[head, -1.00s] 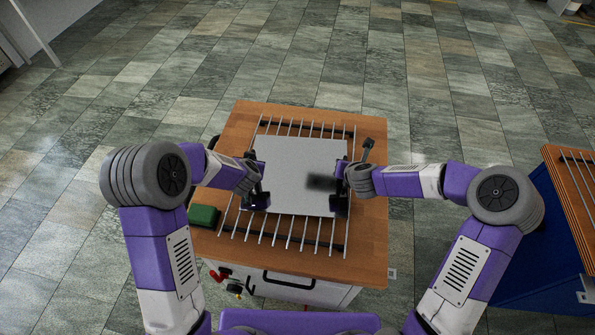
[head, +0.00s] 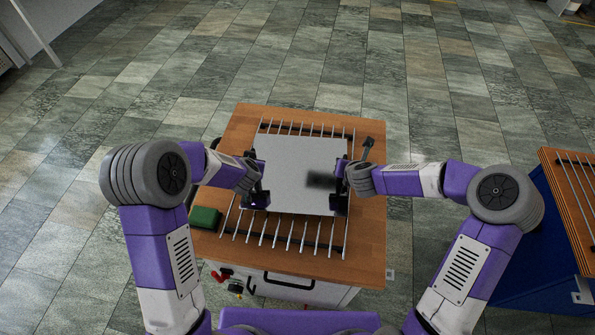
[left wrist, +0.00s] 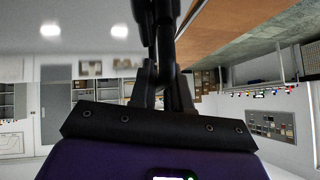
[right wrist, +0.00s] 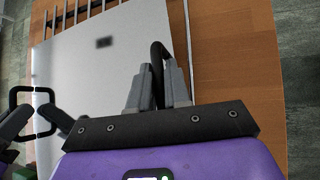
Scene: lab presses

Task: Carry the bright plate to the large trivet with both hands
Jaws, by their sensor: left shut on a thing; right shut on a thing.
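The bright plate (head: 300,165) is a flat, light-grey square sheet with a dark patch near its right side. It lies level on or just above a rack of metal bars, the trivet (head: 247,228); I cannot tell whether they touch. My left gripper (head: 257,188) is at the plate's left edge, shut on its handle, which is mostly hidden. My right gripper (head: 341,190) is at the right edge. In the right wrist view, its fingers (right wrist: 158,85) are shut on a dark looped handle (right wrist: 157,52). The left fingers also show in the left wrist view (left wrist: 160,75).
The rack stands on a wooden-topped cabinet (head: 368,245). A green block (head: 205,217) sits at its left edge. A second barred rack (head: 582,180) lies on a blue cabinet (head: 535,265) at the right. Tiled floor (head: 450,80) is open beyond and between the cabinets.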

